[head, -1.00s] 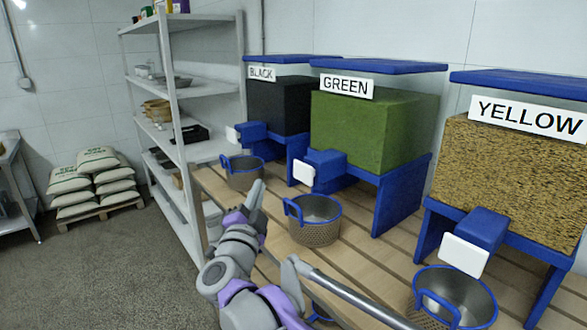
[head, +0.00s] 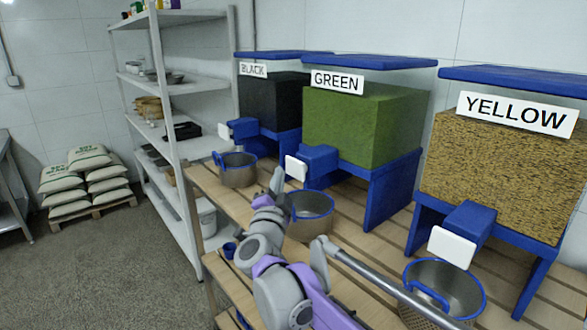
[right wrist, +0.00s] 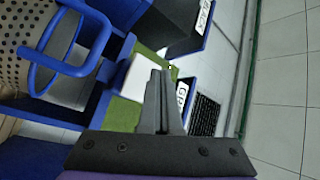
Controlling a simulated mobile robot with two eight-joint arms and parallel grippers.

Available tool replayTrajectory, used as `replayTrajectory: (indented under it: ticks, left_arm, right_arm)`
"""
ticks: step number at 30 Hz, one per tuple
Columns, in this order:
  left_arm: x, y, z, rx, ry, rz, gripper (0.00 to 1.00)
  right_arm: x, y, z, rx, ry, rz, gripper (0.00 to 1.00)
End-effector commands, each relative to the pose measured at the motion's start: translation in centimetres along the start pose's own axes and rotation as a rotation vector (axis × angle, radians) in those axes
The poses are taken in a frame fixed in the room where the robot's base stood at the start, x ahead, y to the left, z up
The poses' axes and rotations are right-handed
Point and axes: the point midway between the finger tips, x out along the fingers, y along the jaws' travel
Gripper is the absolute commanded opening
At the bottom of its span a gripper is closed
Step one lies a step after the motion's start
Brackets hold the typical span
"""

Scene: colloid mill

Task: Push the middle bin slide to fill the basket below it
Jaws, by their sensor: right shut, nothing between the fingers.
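The middle bin, labelled GREEN (head: 375,125), is full of green material and stands on blue legs. Its blue slide has a white front plate (head: 296,168), which also shows in the right wrist view (right wrist: 137,78). The perforated metal basket (head: 314,217) with a blue rim and handle sits on the slatted table below; my right arm hides its left part. My right gripper (head: 277,180) is shut and empty, just left of the white plate in the head view. In the right wrist view its fingers (right wrist: 161,80) overlap the plate; I cannot tell whether they touch. My left gripper is out of view.
The BLACK bin (head: 272,102) and YELLOW bin (head: 500,170) flank the middle one, with baskets (head: 238,170) (head: 462,290) below them. A grey shelf rack (head: 186,90) stands left of the table. Sacks (head: 88,180) lie on a pallet.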

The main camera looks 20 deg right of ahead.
Motion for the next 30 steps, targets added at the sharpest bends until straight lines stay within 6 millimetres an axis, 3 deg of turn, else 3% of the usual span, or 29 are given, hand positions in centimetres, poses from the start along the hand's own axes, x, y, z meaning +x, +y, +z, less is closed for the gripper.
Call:
replayTrajectory:
  ticks: [7,30]
  left_arm:
    - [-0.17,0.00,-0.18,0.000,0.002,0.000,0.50]
    - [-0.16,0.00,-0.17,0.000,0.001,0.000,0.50]
  right_arm:
    - [0.82,0.57,-0.60,-0.001,0.000,0.000,0.00]
    - [0.81,0.58,-0.58,-0.001,-0.001,0.000,0.00]
